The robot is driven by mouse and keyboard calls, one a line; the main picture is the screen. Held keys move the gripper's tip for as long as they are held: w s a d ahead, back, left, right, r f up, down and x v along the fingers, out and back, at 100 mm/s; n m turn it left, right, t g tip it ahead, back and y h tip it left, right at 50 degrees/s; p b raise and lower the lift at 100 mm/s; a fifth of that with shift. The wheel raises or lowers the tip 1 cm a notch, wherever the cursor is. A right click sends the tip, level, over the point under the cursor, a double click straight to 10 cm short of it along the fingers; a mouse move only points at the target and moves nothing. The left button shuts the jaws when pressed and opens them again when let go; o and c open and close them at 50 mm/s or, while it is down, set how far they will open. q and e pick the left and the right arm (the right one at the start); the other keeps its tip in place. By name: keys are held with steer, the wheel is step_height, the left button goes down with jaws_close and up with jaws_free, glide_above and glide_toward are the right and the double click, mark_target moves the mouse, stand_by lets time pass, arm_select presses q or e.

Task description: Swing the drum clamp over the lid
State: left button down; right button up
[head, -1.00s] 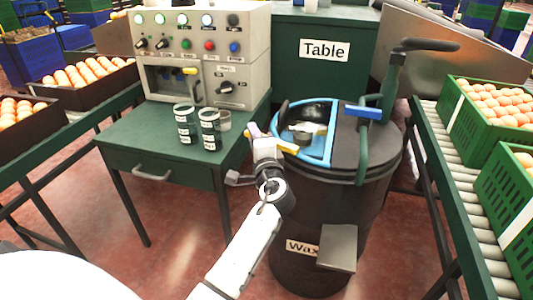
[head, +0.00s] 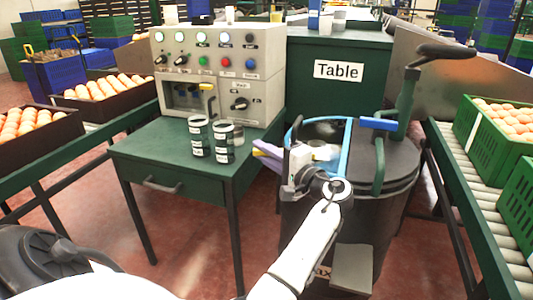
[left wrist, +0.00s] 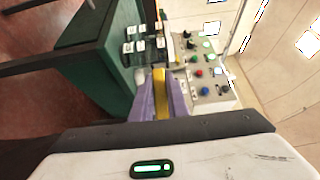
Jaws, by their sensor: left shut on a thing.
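The dark wax drum (head: 388,212) stands right of the green side table, its label mostly hidden by my left arm. Its grey lid (head: 402,160) covers the right part of the top. A blue-rimmed opening (head: 346,150) takes up the left part. My left gripper (head: 266,152) is at the drum's left edge, its purple fingers pointing left and its body in front of the opening. In the left wrist view its fingers (left wrist: 161,98) are shut on a yellow bar (left wrist: 160,92), which looks like the clamp's handle. Where the bar joins the drum is hidden. My right gripper is out of view.
A roller conveyor (head: 470,190) runs at right.

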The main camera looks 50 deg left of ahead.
arm_select(q)
steer(key=c, duration=1.7)
jaws_free()
steer(key=d+p, duration=0.1)
steer(key=d, duration=0.6)
steer(key=shift+d, duration=0.25)
